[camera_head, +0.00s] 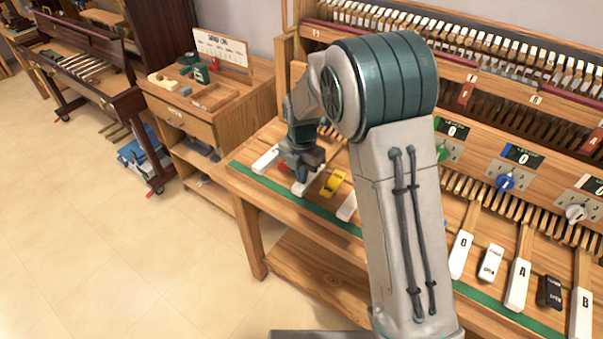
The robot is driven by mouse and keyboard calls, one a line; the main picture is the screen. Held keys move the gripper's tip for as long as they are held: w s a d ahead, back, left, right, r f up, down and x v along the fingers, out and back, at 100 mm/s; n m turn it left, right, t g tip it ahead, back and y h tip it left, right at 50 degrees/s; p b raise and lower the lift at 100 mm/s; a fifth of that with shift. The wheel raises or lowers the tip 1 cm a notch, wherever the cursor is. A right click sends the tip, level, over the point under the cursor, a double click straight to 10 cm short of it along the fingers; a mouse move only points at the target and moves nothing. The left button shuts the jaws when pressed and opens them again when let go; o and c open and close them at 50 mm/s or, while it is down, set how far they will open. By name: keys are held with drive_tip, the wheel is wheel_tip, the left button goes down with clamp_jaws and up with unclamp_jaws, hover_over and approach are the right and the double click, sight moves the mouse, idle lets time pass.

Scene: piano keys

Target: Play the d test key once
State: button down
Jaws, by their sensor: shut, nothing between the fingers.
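A row of white test keys lies along the front of the wooden bench, behind a green strip. My gripper (301,174) is at the left part of this row, pointing down, with its fingers shut and empty. It is over or just behind a white key (306,184), the second white one from the left and probably the d key, though no letter can be read on it. The gripper hides the back of this key, and I cannot tell whether they touch. The first white key (264,160) is to the left, the third (347,208) to the right.
A yellow block (333,183) and a partly hidden red block (284,168) flank the gripper. My arm hides the middle keys. White keys marked A (517,287) and B (580,313) lie at the right. Knobs and counters (507,182) stand behind.

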drive_tip(key=shift+s+f+b, duration=0.15)
drive_tip(key=shift+f+b, duration=0.4)
drive_tip(key=shift+f, duration=0.1)
drive_tip(key=shift+r, duration=0.2)
drive_tip(key=shift+a+r, duration=0.1)
drive_tip(key=shift+r+p, duration=0.65)
drive_tip(key=shift+r, duration=0.05)
drive_tip(key=shift+r, duration=0.3)
wheel_tip(320, 180, up, 13)
drive_tip(key=p, duration=0.1)
drive_tip(key=shift+r, duration=0.2)
